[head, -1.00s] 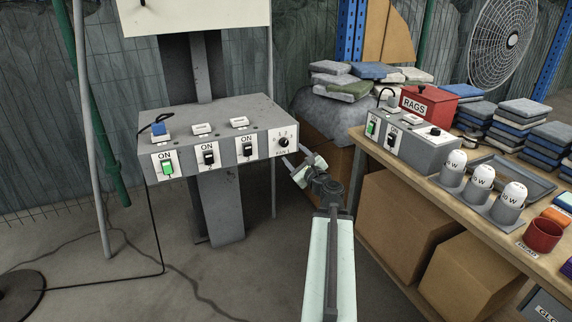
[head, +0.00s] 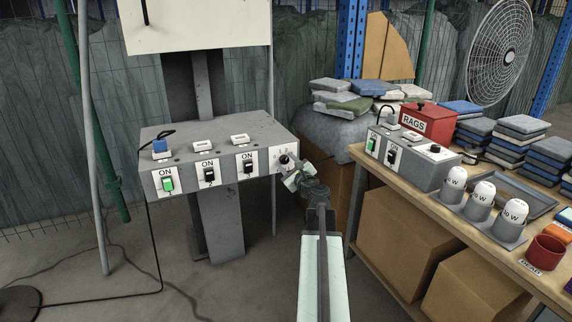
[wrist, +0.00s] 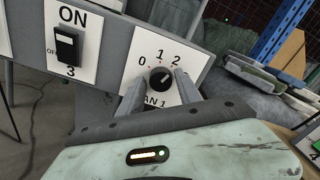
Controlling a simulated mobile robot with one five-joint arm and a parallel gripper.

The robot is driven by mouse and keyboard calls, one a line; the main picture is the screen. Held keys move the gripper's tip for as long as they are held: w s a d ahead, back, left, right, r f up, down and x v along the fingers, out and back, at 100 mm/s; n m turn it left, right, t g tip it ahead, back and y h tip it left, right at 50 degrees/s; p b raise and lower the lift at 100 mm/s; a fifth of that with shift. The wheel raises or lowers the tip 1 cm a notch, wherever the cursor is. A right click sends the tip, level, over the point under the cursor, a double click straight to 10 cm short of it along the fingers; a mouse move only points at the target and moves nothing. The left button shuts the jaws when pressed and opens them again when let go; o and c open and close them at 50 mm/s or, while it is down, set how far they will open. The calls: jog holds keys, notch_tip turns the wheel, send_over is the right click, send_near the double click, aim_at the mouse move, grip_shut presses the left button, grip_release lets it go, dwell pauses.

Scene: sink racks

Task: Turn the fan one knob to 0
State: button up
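The fan one knob (head: 284,159) is a black round knob on a white plate at the right end of the grey switch box (head: 222,137). In the wrist view the knob (wrist: 160,77) sits under the marks 0, 1 and 2, with "AN 1" legible below. A pale line on it seems to point to the upper right, towards 2. My gripper (head: 291,173) is at the plate. In the wrist view its two fingers (wrist: 160,83) stand apart, one on each side of the knob; I cannot tell whether they touch it.
Switch 3 (wrist: 67,45) is left of the knob plate; a lit green switch (head: 168,184) is at the far left. A workbench (head: 440,205) on the right holds another grey control box (head: 425,170), a red rags box (head: 428,123) and bulbs in holders. Open floor lies in front.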

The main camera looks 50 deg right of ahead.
grip_shut()
jog(key=shift+a, duration=0.15)
jog(key=shift+n, duration=0.4)
jog(key=n, duration=0.3)
jog(key=shift+n, duration=0.4)
jog(key=n, duration=0.4)
jog(key=shift+n, duration=0.3)
jog(key=n, duration=0.4)
jog(key=shift+w, duration=0.1)
jog(key=shift+n, duration=2.5)
